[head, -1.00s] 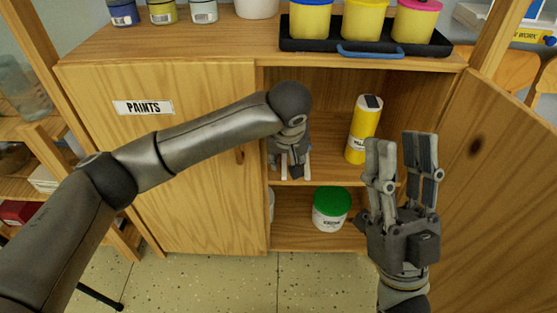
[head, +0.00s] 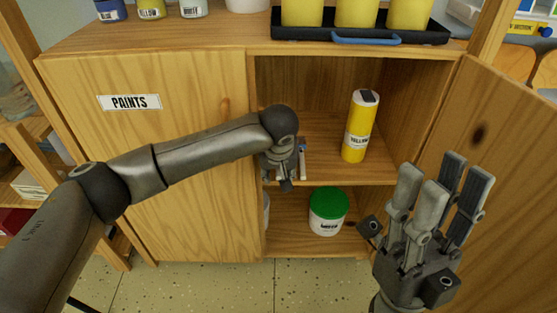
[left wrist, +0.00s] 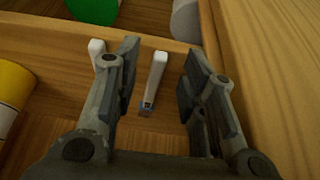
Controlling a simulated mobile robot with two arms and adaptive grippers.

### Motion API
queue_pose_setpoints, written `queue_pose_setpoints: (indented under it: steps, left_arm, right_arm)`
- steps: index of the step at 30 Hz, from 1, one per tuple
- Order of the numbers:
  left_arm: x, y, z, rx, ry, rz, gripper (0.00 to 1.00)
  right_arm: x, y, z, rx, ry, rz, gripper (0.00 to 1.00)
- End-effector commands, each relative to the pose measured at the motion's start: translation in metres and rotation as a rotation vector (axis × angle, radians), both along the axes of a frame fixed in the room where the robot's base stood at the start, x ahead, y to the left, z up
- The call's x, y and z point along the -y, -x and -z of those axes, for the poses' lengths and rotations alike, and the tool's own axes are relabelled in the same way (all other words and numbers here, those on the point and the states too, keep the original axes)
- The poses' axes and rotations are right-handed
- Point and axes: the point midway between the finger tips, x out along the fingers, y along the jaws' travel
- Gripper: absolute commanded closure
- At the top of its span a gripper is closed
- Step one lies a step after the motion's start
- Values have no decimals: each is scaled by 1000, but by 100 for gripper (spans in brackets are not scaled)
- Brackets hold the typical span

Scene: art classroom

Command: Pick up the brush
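My left gripper (head: 284,176) reaches into the open cabinet, at the front of its upper shelf. In the left wrist view (left wrist: 158,85) its fingers are apart. A slim white piece with a dark and bluish end (left wrist: 155,78) lies between them on the wood, apparently untouched. It looks like the brush, though I cannot be sure. A second white piece (left wrist: 97,52) is partly hidden behind the left finger. In the head view a small white and blue bit (head: 301,150) shows beside the gripper, which hides most of it. My right gripper (head: 432,200) is open and empty, before the cabinet's right side.
A yellow bottle (head: 359,125) stands on the upper shelf, right of my left gripper. A green-lidded jar (head: 328,211) stands below. The closed door labelled PAINTS (head: 150,165) is left, the open door (head: 500,160) right. A black tray (head: 425,37) with yellow tubs is on top.

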Motion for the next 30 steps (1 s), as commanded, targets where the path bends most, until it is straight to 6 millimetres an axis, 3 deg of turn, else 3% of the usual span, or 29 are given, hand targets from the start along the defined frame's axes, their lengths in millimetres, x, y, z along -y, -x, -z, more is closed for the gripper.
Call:
queue_pose_setpoints:
  steps: [1, 3, 10, 19, 30]
  left_arm:
    - [0, -3, 12, 0, -2, -2, 62]
    - [0, -6, 16, 1, -1, 0, 62]
    - [0, -6, 15, 1, 0, 0, 62]
    - [0, -6, 15, 0, 0, 0, 100]
    - [0, -6, 13, 0, 0, 0, 100]
  right_arm:
    - [0, -1, 1, 22, 0, 2, 62]
    - [0, -2, -1, 30, 1, 2, 62]
    - [-1, -3, -4, 29, 3, 2, 62]
    - [-1, -3, -4, 29, 3, 2, 62]
    - [-1, -2, -5, 29, 2, 1, 62]
